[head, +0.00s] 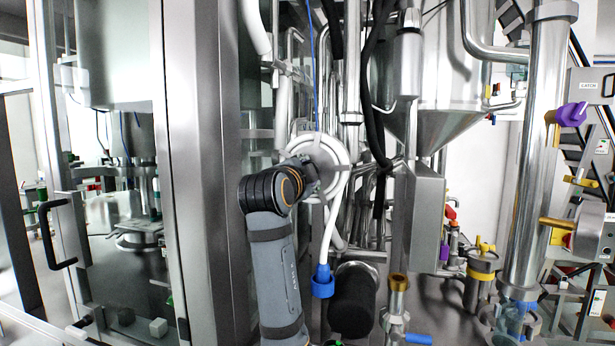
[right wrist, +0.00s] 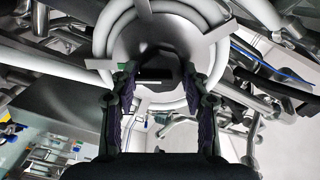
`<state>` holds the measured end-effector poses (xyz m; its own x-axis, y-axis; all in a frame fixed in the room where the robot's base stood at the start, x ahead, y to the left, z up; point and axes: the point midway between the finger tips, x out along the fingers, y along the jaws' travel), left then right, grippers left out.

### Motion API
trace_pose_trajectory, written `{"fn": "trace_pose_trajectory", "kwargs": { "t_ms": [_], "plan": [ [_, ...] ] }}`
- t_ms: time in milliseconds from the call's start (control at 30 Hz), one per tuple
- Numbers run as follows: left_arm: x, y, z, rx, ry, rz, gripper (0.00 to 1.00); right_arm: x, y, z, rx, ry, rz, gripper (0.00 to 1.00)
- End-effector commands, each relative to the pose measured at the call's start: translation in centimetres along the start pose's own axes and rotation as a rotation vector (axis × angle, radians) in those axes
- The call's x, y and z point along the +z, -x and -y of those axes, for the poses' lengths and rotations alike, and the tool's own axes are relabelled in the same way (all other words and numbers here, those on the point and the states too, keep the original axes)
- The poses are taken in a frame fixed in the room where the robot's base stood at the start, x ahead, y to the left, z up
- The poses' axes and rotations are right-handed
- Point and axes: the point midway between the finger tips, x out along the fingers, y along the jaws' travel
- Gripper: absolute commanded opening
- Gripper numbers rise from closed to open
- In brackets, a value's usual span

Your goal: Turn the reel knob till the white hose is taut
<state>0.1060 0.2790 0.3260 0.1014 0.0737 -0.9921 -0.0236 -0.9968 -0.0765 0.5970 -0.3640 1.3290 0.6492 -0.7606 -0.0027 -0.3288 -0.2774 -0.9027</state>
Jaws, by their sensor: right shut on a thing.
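The reel (head: 328,148) is a round disc with white hose coiled on it, mounted among steel pipes in the middle of the head view. In the right wrist view the reel (right wrist: 205,75) faces me, with flat spokes over its coils. The white hose (head: 331,225) leaves the reel's right side and hangs with a slight bend to a blue end fitting (head: 322,282). My right gripper (head: 312,178) is at the reel's centre. Its fingers (right wrist: 158,78) are shut on the dark reel knob (right wrist: 157,60), which is partly hidden. My left gripper is out of view.
A steel cabinet frame (head: 205,150) stands close on the left of my arm. A black cylinder (head: 353,300) sits below right of the reel. A steel box (head: 427,215) and a thick vertical pipe (head: 530,150) stand farther right. Pipes crowd the reel.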

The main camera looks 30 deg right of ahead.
Motion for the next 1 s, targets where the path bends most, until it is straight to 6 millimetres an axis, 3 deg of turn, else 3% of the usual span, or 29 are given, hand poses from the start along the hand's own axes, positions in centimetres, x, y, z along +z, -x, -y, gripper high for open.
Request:
{"fn": "trace_pose_trajectory", "kwargs": {
  "t_ms": [433,467,600,867,1000],
  "plan": [
    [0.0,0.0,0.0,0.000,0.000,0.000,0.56,-0.2,0.0,0.2,-0.006,-0.011,-0.003,0.15],
    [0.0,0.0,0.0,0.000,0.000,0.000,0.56,-0.2,0.0,0.2,-0.006,-0.011,-0.003,0.49],
    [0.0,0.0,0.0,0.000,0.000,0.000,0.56,-0.2,0.0,0.2,-0.006,-0.010,-0.002,0.67],
    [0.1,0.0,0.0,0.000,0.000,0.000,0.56,-0.1,0.0,0.1,-0.004,-0.010,-0.001,0.67],
    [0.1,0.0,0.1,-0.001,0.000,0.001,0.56,0.0,1.3,0.2,-0.005,-0.011,0.002,0.67]
  ]
}}
